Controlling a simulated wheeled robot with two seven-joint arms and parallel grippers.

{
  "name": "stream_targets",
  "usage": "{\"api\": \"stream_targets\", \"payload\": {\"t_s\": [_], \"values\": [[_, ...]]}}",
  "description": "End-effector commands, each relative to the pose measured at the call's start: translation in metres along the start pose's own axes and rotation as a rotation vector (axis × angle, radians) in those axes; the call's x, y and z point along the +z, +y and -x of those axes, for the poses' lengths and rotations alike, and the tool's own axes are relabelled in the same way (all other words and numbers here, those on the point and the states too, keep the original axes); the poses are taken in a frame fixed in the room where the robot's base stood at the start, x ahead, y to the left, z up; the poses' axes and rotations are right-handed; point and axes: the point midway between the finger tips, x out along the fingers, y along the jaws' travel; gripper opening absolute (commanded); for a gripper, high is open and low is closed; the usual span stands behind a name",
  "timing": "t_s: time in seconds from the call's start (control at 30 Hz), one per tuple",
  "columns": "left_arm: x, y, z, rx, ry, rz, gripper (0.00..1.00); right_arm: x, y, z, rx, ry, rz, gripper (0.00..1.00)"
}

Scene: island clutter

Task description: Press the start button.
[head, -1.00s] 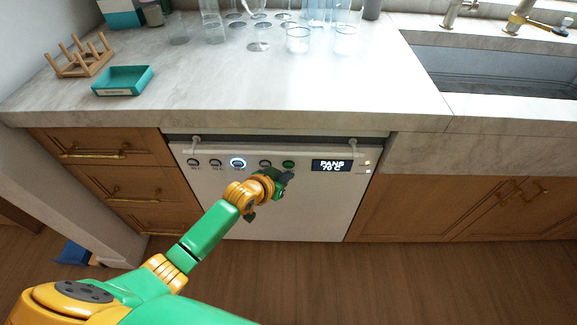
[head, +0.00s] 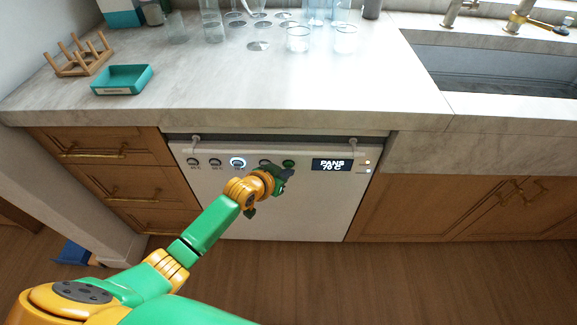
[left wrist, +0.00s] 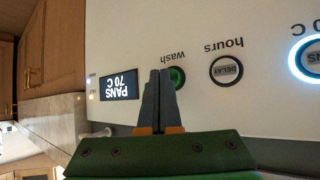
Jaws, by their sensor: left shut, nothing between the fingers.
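The dishwasher (head: 320,205) has a white front with a row of round buttons. The green start button (head: 289,164) is at the right end of the row; in the left wrist view the green button (left wrist: 178,77) is labelled "wash". My left gripper (head: 287,174) is shut and empty, just below the green button in the head view. In the left wrist view its fingertips (left wrist: 161,74) overlap the button's left edge; I cannot tell whether they touch it. The display (head: 331,165) reads "PANS 70 C". My right gripper is not in view.
A lit button (head: 238,163) and a "DELAY" button (left wrist: 227,70) share the panel. The counter edge (head: 270,120) overhangs above. Glasses (head: 298,40), a teal tray (head: 122,80) and a wooden rack (head: 80,56) stand on the counter. The floor in front is clear.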

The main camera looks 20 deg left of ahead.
Motion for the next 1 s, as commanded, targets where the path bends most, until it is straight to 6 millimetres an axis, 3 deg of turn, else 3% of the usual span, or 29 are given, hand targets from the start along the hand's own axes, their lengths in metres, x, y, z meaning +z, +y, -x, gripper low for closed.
{"api": "stream_targets", "payload": {"t_s": [1.0], "values": [[-0.0041,-0.0044,-0.0062,0.0,0.0,0.0,0.0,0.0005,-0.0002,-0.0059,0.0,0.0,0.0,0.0]]}}
